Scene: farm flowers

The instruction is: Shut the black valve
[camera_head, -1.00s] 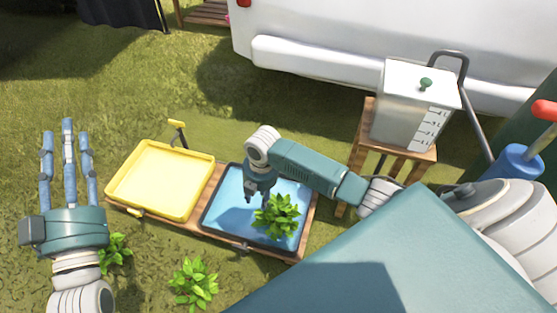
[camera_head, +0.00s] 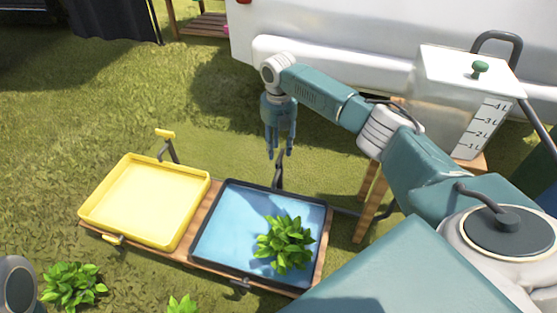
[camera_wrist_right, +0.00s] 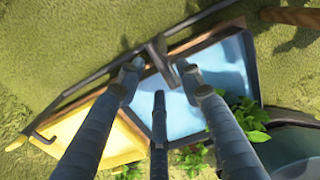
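The black valve (camera_head: 279,174) stands at the back edge of the blue tray (camera_head: 214,226), partly covered by my right fingertips in the head view. In the right wrist view the black valve (camera_wrist_right: 157,53) shows as a dark T-shaped handle. My right gripper (camera_head: 279,151) points down just above it, fingers spread. In the wrist view the right fingertips (camera_wrist_right: 162,78) lie around the handle with nothing gripped; whether they touch it I cannot tell. Only a grey part of my left arm shows at the bottom left; the left fingers are out of view.
A yellow tray (camera_head: 147,202) with a yellow valve (camera_head: 165,136) stands to the left. A leafy plant (camera_head: 285,243) is in the blue tray. A measuring tank (camera_head: 452,112) stands on a wooden stand at the right. Another plant (camera_head: 74,285) grows at the lower left.

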